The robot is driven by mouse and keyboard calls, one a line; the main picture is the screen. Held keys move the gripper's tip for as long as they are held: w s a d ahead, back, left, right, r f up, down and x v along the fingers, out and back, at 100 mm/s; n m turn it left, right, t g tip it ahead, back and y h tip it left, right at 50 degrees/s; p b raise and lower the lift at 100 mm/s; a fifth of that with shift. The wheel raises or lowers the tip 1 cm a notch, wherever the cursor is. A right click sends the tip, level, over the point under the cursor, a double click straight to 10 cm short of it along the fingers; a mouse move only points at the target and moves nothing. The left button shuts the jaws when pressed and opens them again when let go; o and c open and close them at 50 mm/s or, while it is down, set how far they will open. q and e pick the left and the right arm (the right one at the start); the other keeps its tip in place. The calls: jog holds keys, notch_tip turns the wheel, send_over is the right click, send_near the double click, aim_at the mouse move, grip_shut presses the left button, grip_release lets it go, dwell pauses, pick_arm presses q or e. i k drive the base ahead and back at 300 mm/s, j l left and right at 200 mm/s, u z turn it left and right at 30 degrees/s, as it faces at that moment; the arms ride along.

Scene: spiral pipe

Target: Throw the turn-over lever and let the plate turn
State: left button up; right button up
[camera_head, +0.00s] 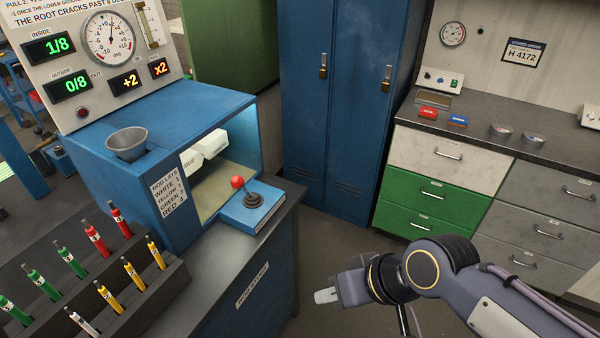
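The turn-over lever (244,189) has a red ball knob and a dark boot. It stands on a small blue box (254,211) at the front right of a blue cabinet. A pale plate-like piece (208,147), partly hidden, shows inside the lit opening of the cabinet (178,112). My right gripper (326,297) is below and right of the lever, over the floor, well apart from it. Its fingers show edge-on, so I cannot tell whether they are open or shut. My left gripper is not in view.
A dark rack (130,273) at the lower left holds red, green, yellow and white rods. A metal funnel (127,143) sits on the cabinet top. Displays (70,87) read 1/8, 0/8, +2 and x2. Blue lockers (340,90) and drawers (440,190) stand behind. Floor between is clear.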

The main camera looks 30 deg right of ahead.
aim_at(238, 182)
jog(key=l+z, duration=0.1)
jog(key=z, duration=0.25)
jog(key=i+l+u, duration=0.1)
jog(key=u, duration=0.35)
jog(key=i+l+u, duration=0.15)
jog(key=u, duration=0.3)
jog(key=l+u, duration=0.25)
jog(key=u, duration=0.2)
